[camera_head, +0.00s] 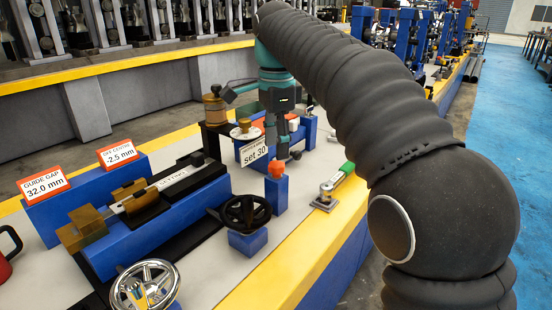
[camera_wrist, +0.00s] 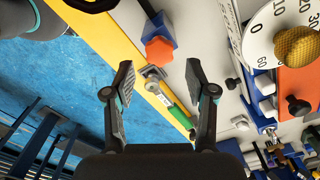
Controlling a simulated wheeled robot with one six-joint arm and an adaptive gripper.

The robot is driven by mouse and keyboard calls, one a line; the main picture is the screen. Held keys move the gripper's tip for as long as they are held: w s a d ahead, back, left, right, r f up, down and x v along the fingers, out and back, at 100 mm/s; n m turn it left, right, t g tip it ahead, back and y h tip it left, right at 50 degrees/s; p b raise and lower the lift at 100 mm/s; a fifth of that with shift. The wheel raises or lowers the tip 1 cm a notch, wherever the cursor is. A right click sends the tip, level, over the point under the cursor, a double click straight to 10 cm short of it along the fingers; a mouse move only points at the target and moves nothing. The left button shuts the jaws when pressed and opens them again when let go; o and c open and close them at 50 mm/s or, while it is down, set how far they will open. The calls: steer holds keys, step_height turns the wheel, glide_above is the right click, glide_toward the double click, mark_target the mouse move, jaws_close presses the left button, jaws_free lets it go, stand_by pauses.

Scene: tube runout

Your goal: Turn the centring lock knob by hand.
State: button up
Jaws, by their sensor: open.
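An orange lobed knob, which I take for the centring lock knob, (camera_head: 277,169) sits on top of a blue post (camera_head: 277,194) near the front of the bench. It also shows in the wrist view (camera_wrist: 159,51), at upper centre. My gripper (camera_head: 284,149) is above and close to the knob in the head view. In the wrist view my gripper (camera_wrist: 159,70) has its two fingers wide apart with nothing between them. The knob lies past the fingertips, slightly above the line between them, and seems untouched.
A black handwheel (camera_head: 244,212) stands left of the post, and a chrome handwheel (camera_head: 145,287) at the lower left. A "Set 30" sign (camera_head: 254,152) and a dial (camera_wrist: 280,30) are close by.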

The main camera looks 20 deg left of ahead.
mark_target(277, 164)
steer(key=shift+f, duration=2.15)
steer(key=shift+f, duration=0.1)
steer(key=c, duration=0.9)
